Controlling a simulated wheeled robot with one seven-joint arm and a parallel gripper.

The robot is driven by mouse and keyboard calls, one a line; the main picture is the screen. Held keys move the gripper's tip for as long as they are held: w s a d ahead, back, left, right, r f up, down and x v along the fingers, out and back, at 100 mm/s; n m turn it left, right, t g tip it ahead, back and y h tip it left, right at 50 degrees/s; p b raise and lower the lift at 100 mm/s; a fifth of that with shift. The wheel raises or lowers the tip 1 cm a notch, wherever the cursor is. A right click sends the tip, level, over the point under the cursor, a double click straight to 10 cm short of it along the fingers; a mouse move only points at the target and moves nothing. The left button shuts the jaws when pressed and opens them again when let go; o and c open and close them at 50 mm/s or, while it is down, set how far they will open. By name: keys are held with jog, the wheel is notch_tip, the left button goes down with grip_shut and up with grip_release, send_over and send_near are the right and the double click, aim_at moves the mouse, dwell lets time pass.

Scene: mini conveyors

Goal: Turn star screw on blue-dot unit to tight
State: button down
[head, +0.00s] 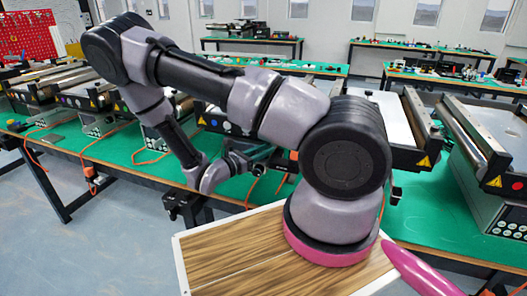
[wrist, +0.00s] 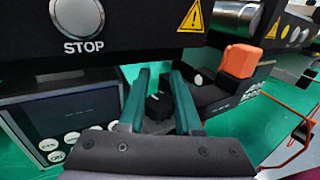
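My gripper (wrist: 160,76) is open in the wrist view, with its two teal fingers apart. A dark knob (wrist: 157,104) with a small pale mark shows between them, below the front of a conveyor unit (wrist: 130,22). It looks like the star screw, but its star shape is not clear. I cannot tell whether the fingers touch it. In the head view my gripper (head: 262,155) is low at the front of the middle conveyor unit, partly behind my arm. A small blue dot (head: 227,127) seems to show on that unit's front. The screw is not visible there.
A large grey STOP button (wrist: 77,17) and a warning triangle (wrist: 193,17) are on the unit above my fingers. An orange block (wrist: 240,60) and an orange cable (wrist: 292,110) lie to the right. Other conveyors (head: 478,140) stand along the green table (head: 425,205).

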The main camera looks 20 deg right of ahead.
jog(key=shift+s+m+g+h, duration=0.15)
jog(key=shift+m+g+h, duration=0.15)
jog(key=shift+m+g, duration=0.7)
jog(key=c, duration=0.6)
grip_release()
jog(key=s+a, duration=0.1)
jog(key=a, duration=0.9)
jog(key=shift+s+a, duration=0.35)
